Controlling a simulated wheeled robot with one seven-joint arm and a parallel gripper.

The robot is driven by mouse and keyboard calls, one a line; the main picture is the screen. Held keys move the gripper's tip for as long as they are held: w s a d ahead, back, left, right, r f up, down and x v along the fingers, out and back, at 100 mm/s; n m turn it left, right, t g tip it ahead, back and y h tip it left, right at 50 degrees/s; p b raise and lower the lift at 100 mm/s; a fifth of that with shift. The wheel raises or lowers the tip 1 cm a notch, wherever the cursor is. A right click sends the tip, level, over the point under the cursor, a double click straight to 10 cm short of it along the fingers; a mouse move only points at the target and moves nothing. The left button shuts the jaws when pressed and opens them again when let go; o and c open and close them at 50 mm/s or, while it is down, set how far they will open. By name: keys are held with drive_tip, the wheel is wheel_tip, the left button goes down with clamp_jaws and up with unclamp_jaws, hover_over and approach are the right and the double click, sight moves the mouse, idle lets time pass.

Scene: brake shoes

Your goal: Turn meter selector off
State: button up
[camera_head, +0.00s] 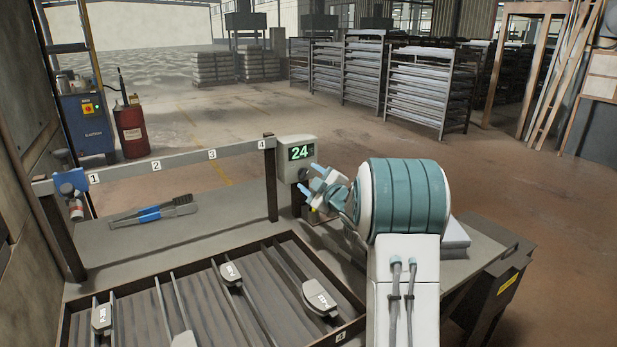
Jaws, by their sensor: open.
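The meter (297,151) is a pale box on a post at the right end of the numbered rail, with green digits reading 24 on a dark screen. My gripper (310,187) is just below and to the right of the screen, close to the meter's lower front. Its light-blue and white fingers are apart and I see nothing between them. I cannot clearly make out the selector or its setting; the gripper covers part of that area. I cannot tell whether the fingers touch the meter.
A rail (180,160) numbered 1 to 4 crosses the bench. A blue-handled brush (150,214) lies behind a slotted tray (75,298) holding several tagged parts. A spray bottle (74,204) hangs at the left post. A pale block (455,236) sits right of my arm.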

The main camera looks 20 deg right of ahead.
drive_tip(key=shift+w+a, duration=0.15)
drive_tip(key=shift+w, duration=0.65)
drive_tip(key=shift+c, duration=0.3)
drive_tip(key=c, duration=0.9)
drive_tip(key=shift+f+b, duration=0.15)
drive_tip(key=shift+b, duration=0.3)
drive_tip(key=n+b, duration=1.5)
drive_tip(key=b, duration=0.3)
drive_tip(key=shift+n, duration=0.4)
